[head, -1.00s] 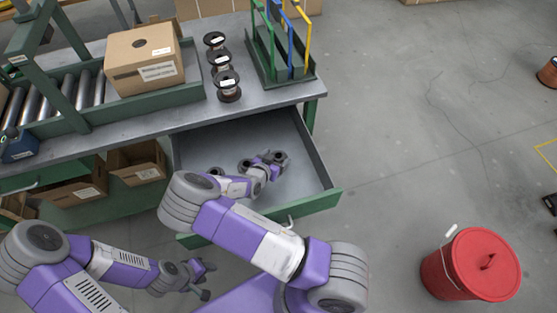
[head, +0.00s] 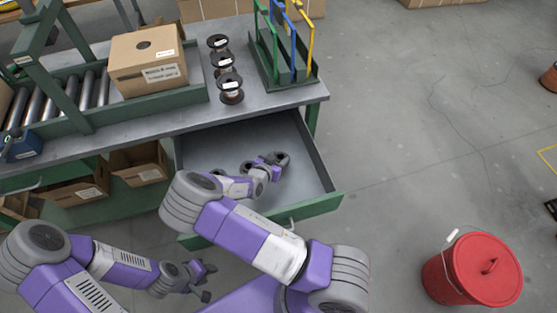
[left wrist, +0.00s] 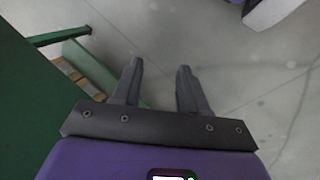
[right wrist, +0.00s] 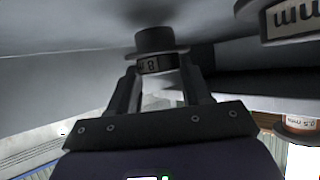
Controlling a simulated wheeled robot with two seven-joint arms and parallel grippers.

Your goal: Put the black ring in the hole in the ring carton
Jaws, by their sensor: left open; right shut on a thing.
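The ring carton (head: 160,78) is a brown box with a dark round hole (head: 144,45) in its top, on the bench at the upper left. My right gripper (head: 273,159) is inside the open drawer, shut on a black ring (head: 283,158). In the right wrist view the black ring (right wrist: 154,41) sits between the fingertips, with a pale label on its side. The fingers hide part of it. My left gripper (head: 208,281) is open and empty, low in front of the bench. Its spread fingers (left wrist: 158,82) show over the floor in the left wrist view.
The grey drawer (head: 215,147) has walls around my right gripper, and another dark round piece (head: 246,168) lies there. Several labelled spools (head: 230,88) stand right of the carton. A green rack (head: 285,75) stands beyond them. A red bucket (head: 470,272) is on the floor.

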